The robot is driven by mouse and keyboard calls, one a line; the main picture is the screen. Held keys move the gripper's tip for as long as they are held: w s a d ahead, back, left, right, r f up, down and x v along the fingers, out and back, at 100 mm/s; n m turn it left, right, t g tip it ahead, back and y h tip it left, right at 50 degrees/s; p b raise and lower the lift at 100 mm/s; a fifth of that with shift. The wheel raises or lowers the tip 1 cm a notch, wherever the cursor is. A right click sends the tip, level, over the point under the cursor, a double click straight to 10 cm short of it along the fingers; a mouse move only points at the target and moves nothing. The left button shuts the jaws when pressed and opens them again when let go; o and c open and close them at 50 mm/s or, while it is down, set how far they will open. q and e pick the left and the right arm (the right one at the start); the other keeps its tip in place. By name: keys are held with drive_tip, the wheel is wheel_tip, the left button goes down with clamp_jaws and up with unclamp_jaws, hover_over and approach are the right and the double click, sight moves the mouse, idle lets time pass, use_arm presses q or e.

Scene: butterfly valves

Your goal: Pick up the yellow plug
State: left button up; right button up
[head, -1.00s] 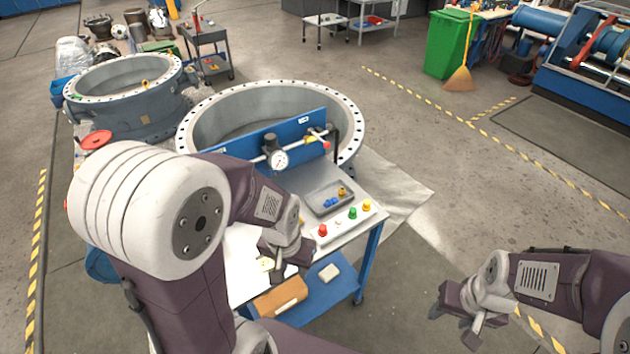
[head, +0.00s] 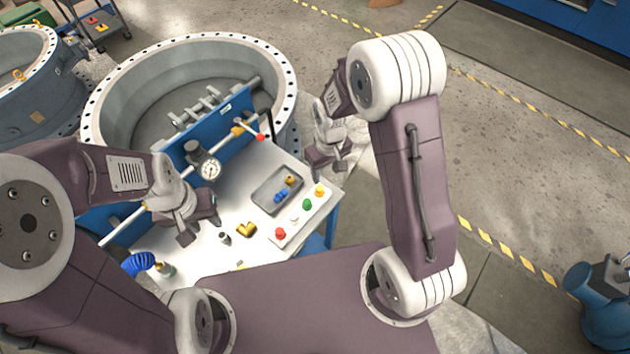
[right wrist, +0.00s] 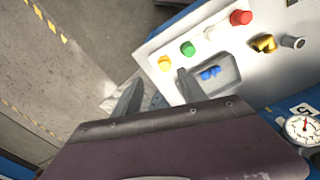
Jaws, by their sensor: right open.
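The yellow plug (head: 319,190) stands at the far right end of a white strip (head: 301,216) on the workbench, in a row with green, white and red plugs. In the right wrist view the yellow plug (right wrist: 165,63) is just beyond my open, empty right gripper (right wrist: 159,80), near the gap between its fingers. In the head view my right gripper (head: 327,163) hangs above the bench's right edge, just beyond the plug and apart from it. My left gripper (head: 198,230) is over the left part of the bench; its jaw opening is unclear.
A grey tray (head: 261,199) with blue and brass fittings lies beside the strip. A brass elbow (head: 247,230) and a small grey cylinder (head: 224,239) lie nearer. A blue panel with a gauge (head: 210,169) stands behind.

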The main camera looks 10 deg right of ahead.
sight(320, 188)
drive_tip(key=shift+w+a+f+n+g+p, duration=0.15)
drive_tip(key=shift+w+a+f+n+p, duration=0.1)
drive_tip(key=shift+w+a+f+p, duration=0.3)
drive_tip(key=shift+w+a+f+n+g+p, duration=0.2)
drive_tip(key=shift+w+a+f+n, duration=0.1)
drive_tip(key=shift+f, duration=0.5)
wheel_tip(320, 188, down, 3)
drive_tip(key=shift+s+r+p, duration=0.1)
drive_tip(key=shift+s+p, duration=0.05)
drive_tip(key=shift+p, duration=0.4)
drive_tip(key=shift+f, duration=0.5)
drive_tip(key=shift+d+f+p, duration=0.1)
drive_tip(key=shift+f+p, duration=0.15)
drive_tip(key=shift+p, duration=0.1)
wheel_tip(320, 188, down, 4)
drive_tip(key=shift+d+p, duration=0.1)
drive_tip(key=shift+p, duration=0.7)
drive_tip(key=shift+f, duration=0.35)
clamp_jaws()
